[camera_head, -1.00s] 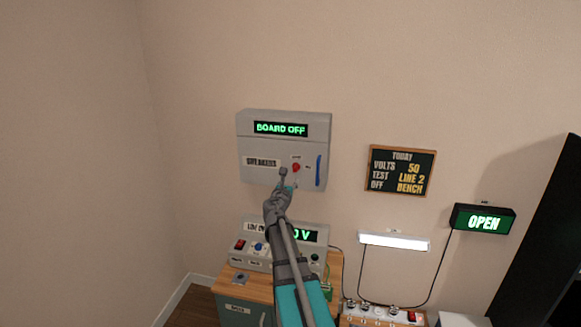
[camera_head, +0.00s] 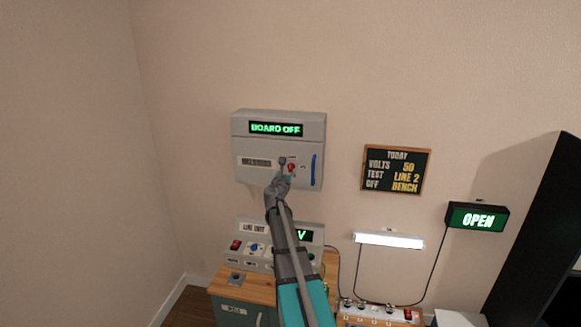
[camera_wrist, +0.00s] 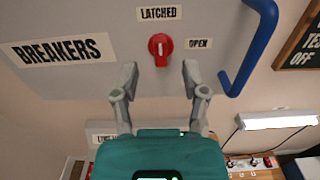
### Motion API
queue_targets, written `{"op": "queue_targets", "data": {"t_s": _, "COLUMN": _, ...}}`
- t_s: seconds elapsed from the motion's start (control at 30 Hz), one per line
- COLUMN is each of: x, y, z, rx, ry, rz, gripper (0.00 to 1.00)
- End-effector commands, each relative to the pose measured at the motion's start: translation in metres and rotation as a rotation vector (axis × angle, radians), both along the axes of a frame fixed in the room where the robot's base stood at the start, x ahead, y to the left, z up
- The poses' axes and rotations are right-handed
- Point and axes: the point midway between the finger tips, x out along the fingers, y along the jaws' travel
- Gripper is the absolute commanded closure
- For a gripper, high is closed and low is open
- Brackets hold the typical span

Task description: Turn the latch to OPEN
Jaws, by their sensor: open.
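The red latch knob (camera_wrist: 161,49) is on the front of the grey breaker box (camera_head: 250,178). A LATCHED label (camera_wrist: 158,13) is above it and an OPEN label (camera_wrist: 198,44) is to its right. The white mark on the knob points up toward LATCHED. My gripper (camera_wrist: 157,78) is open, its two fingers apart just below the knob in the wrist view, one to each side. No contact shows. In the head view the knob (camera_head: 291,168) is partly hidden by my gripper (camera_head: 287,166).
A blue handle (camera_wrist: 250,48) stands out from the box right of the knob. The box display (camera_head: 276,129) reads BOARD OFF. Below are a bench unit (camera_head: 252,227) and a lamp (camera_head: 389,241). A chalkboard (camera_head: 397,170) hangs at right.

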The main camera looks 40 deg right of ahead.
Motion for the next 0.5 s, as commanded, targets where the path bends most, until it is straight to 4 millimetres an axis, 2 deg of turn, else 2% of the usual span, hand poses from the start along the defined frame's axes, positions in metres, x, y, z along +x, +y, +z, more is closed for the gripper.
{"op": "queue_targets", "data": {"t_s": 0.03, "x": 0.009, "y": -0.008, "z": 0.0, "rx": 0.0, "ry": 0.0, "rz": -0.001, "gripper": 0.43}}
{"op": "queue_targets", "data": {"t_s": 0.2, "x": 0.024, "y": -0.025, "z": 0.0, "rx": 0.0, "ry": 0.0, "rz": 0.0, "gripper": 0.43}}
{"op": "queue_targets", "data": {"t_s": 0.5, "x": 0.036, "y": -0.041, "z": 0.0, "rx": 0.0, "ry": 0.0, "rz": 0.001, "gripper": 0.43}}
